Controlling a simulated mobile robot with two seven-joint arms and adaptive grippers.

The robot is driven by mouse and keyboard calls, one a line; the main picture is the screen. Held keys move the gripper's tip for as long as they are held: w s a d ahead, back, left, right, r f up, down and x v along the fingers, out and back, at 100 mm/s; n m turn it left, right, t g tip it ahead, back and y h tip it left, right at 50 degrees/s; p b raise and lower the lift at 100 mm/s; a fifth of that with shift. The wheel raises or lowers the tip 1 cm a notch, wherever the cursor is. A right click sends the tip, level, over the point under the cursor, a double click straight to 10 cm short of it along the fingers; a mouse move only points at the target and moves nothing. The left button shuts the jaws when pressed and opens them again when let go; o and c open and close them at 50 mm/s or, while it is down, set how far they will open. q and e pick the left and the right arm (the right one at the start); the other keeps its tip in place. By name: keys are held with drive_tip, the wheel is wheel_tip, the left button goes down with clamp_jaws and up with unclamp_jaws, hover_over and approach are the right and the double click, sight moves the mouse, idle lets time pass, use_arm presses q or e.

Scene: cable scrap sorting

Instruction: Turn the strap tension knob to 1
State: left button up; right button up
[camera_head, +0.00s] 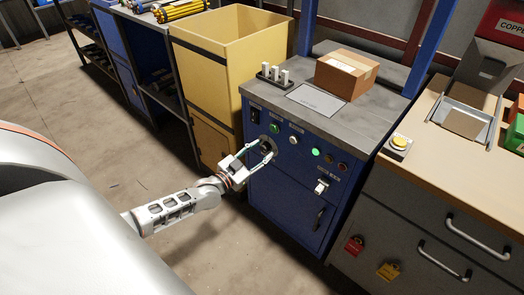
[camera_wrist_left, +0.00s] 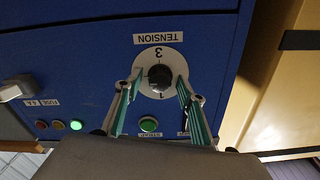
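The strap tension knob (camera_wrist_left: 159,77) is a dark round knob on a white dial plate (camera_wrist_left: 146,58) on the blue cabinet front. I cannot tell where the knob points. My left gripper (camera_wrist_left: 160,76) is open, its turquoise-padded fingers on either side of the knob with a small gap at each. In the head view the left gripper (camera_head: 267,150) is at the cabinet's panel and partly hides the dial. My right gripper is not in view.
The blue cabinet (camera_head: 280,205) also carries a green button (camera_wrist_left: 149,124), a lit green lamp (camera_head: 315,152) and a white switch (camera_head: 321,187). A cardboard box (camera_head: 344,75) sits on its top. A yellow bin (camera_head: 205,75) stands left, a drawer counter (camera_head: 405,225) right.

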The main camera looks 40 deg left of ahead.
use_arm(q)
drive_tip(key=c, duration=1)
drive_tip(key=shift+c, duration=0.2)
drive_tip(key=shift+n, duration=0.3)
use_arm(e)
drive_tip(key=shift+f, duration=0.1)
use_arm(q)
drive_tip(key=n, duration=0.3)
drive_tip(key=shift+n+p, duration=0.3)
drive_tip(key=shift+n, duration=0.1)
drive_tip(key=n, duration=0.8)
drive_tip(key=shift+f+n, duration=0.1)
drive_tip(key=shift+n, duration=0.3)
drive_tip(key=n, duration=0.3)
drive_tip(key=shift+n+b, duration=0.3)
drive_tip(key=shift+n, duration=0.4)
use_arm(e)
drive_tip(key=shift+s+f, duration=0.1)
use_arm(q)
drive_tip(key=shift+n, duration=0.3)
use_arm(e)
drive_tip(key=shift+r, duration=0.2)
